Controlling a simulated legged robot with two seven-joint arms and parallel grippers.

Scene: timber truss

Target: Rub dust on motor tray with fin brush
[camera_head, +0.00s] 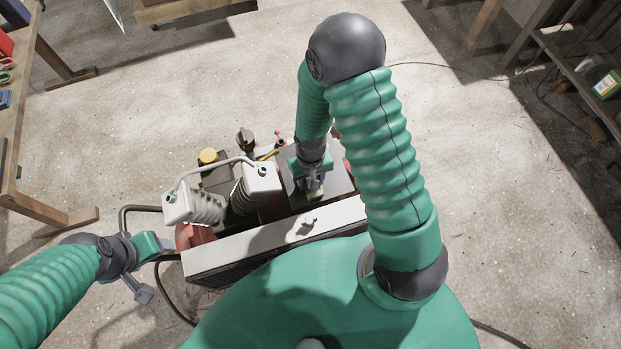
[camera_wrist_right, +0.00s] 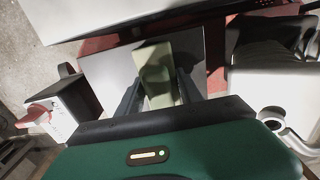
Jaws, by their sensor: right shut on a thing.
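My right gripper (camera_head: 314,190) reaches down over the machine. It is shut on a pale green, block-like thing, probably the fin brush (camera_wrist_right: 155,72), which shows between its fingers in the right wrist view. Below it lies a flat grey plate, likely the motor tray (camera_wrist_right: 107,66); part of it also shows in the head view (camera_head: 338,178). I cannot tell whether the brush touches the plate, and no dust can be made out. My left gripper (camera_head: 150,270) is at the machine's left side, its fingers spread apart with nothing seen between them.
The machine has a long pale front cover (camera_head: 270,240), white finned cylinders with a curved pipe (camera_head: 215,165), and a yellow cap (camera_head: 208,156). Black hoses run beside it. A workbench (camera_head: 30,120) stands at the left and shelving (camera_head: 585,75) at the right. The concrete floor between is mostly clear.

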